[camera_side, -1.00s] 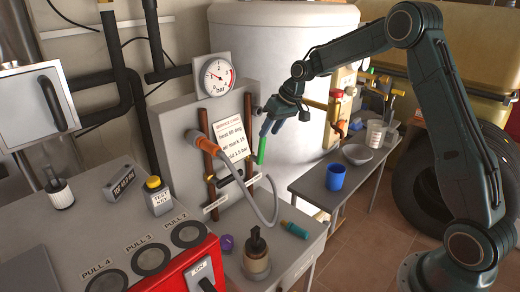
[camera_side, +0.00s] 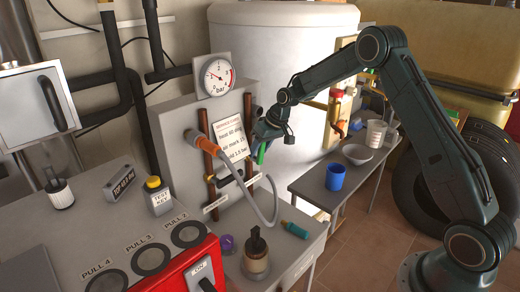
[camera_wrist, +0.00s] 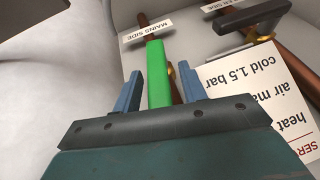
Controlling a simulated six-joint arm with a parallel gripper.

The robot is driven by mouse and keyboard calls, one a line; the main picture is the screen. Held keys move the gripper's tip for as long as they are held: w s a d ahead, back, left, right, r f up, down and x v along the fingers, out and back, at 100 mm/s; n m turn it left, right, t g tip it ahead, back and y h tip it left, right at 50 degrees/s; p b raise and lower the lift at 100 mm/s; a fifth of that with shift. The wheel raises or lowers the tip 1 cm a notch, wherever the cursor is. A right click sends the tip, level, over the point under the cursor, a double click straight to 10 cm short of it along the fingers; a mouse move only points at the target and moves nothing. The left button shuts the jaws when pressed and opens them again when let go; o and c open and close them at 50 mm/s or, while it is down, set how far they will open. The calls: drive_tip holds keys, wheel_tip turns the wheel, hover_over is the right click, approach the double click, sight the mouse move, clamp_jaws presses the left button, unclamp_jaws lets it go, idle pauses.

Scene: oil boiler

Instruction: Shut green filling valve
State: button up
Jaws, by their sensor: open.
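The green filling valve handle (camera_wrist: 158,75) stands between the two blue fingers of my gripper (camera_wrist: 157,88) in the wrist view, with a gap on each side. The fingers are open. In the side view a small part of the green handle (camera_side: 262,153) shows just below my gripper (camera_side: 262,142), which covers the rest. The handle sits by the copper pipe at the right edge of the grey panel and lies roughly along that pipe. A "MAINS SIDE" label (camera_wrist: 146,28) is beyond the handle's far end in the wrist view.
A white service card (camera_side: 233,140) hangs on the panel beside my gripper. A black handle (camera_wrist: 247,31) is near in the wrist view. A grey hose (camera_side: 272,205) loops below. A blue cup (camera_side: 335,177) and bowl (camera_side: 357,154) stand on the side table.

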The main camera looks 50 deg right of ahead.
clamp_jaws()
drive_tip(key=shift+d+f+m+y, duration=0.25)
drive_tip(key=shift+d+y, duration=0.2)
drive_tip(key=shift+y, duration=0.65)
drive_tip(key=shift+d+f+m+y, duration=0.15)
drive_tip(key=shift+d+m+y, duration=0.2)
drive_tip(key=shift+y, duration=0.75)
unclamp_jaws()
drive_tip(key=shift+d, duration=0.1)
